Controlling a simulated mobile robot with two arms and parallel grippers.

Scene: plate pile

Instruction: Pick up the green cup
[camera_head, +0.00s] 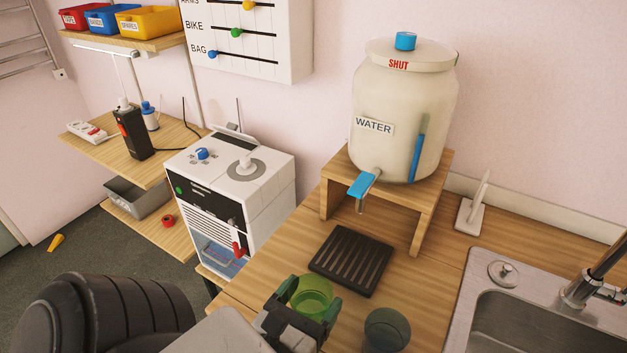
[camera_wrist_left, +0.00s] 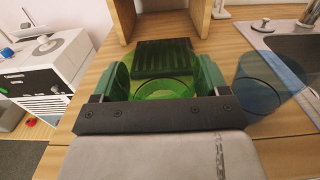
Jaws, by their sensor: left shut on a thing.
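The green cup (camera_head: 312,296) is a see-through tumbler on the wooden counter at the bottom of the head view. My left gripper (camera_head: 307,302) is shut on it, with one finger on each side. In the left wrist view the green cup (camera_wrist_left: 165,88) sits between the green finger pads of my left gripper (camera_wrist_left: 160,82). I cannot tell whether the cup's base touches the counter. My right gripper is in neither view.
A blue-grey see-through cup (camera_head: 386,330) stands close to the right. A black slatted drip tray (camera_head: 351,260) lies behind, under the cream water jar (camera_head: 404,110) with its blue tap (camera_head: 363,185) on a wooden stand. A sink (camera_head: 540,322) is at the right.

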